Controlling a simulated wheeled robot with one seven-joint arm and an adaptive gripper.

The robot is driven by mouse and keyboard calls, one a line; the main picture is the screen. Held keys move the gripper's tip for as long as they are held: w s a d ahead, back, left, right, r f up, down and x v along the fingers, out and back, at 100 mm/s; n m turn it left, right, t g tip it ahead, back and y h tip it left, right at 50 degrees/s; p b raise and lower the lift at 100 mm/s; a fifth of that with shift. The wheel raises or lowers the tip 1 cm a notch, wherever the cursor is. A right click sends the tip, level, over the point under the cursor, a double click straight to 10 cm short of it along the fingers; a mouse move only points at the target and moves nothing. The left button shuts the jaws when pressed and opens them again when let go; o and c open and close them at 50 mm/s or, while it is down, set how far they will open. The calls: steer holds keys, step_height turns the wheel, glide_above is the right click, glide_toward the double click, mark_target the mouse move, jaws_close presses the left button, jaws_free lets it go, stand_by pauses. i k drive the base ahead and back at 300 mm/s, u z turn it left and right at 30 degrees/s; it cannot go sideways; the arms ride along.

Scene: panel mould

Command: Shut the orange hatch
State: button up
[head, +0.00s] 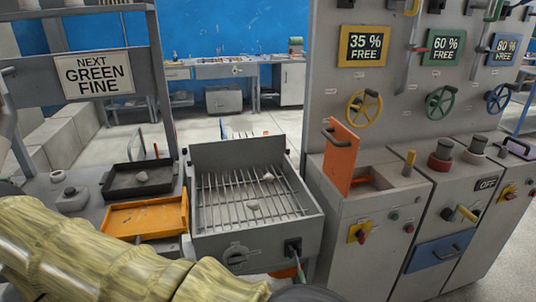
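The orange hatch (342,165) stands raised and nearly upright on top of the grey cabinet at centre right. It has a dark handle near its upper part. To its right, the opening (374,186) in the cabinet top is uncovered, and some orange shows inside it. My arm crosses the lower left of the head view, well apart from the hatch. My gripper's fingertips are not in view.
A grey grate box (312,222) stands left of the hatch cabinet. Black and orange trays (177,217) lie farther left. A panel with a yellow handwheel (364,107) stands behind.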

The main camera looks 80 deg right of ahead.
mark_target(341, 153)
steer(key=u, duration=0.55)
steer(key=i, duration=2)
steer(key=z, duration=4.4)
steer(key=i, duration=1.7)
steer(key=z, duration=0.05)
